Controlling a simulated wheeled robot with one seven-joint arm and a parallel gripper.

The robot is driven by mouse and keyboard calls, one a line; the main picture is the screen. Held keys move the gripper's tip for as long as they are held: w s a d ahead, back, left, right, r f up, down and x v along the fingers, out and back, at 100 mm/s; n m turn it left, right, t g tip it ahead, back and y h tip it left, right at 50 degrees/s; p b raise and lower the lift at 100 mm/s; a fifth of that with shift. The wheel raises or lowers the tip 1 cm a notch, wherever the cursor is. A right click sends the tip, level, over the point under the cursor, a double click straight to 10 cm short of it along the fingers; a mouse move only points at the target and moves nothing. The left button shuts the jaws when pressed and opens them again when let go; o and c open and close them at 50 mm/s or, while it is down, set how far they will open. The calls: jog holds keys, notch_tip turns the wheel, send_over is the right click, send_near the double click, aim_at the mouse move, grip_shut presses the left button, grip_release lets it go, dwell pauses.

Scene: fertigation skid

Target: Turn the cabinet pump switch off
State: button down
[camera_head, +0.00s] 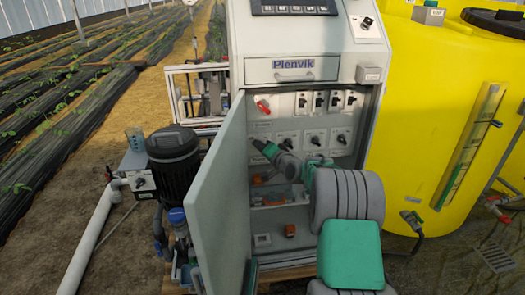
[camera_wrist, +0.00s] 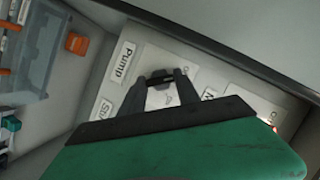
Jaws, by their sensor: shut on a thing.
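The open control cabinet (camera_head: 295,72) carries rows of rotary switches on its inner panel. My gripper (camera_head: 257,144) reaches in at the left of the lower switch row. In the wrist view my gripper (camera_wrist: 162,79) is shut on the small dark knob of the pump switch, in front of a light plate (camera_wrist: 182,72). The label "Pump" (camera_wrist: 123,62) stands beside that plate. The fingers hide most of the knob, so I cannot tell its exact setting. In the head view my gripper covers the pump switch.
The cabinet door (camera_head: 217,205) stands open close to the left of my arm. A red switch (camera_head: 262,105) sits above my gripper. Other switches (camera_head: 314,138) lie to its right. A yellow tank (camera_head: 420,120) stands right of the cabinet.

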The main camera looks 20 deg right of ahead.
jog(key=shift+n+h, duration=0.3)
jog(key=shift+n, duration=0.2)
dwell(0.3)
jog(key=c, duration=0.9)
grip_release()
jog(key=v, duration=0.7)
jog(key=shift+s+r, duration=0.25)
jog(key=shift+s, duration=0.1)
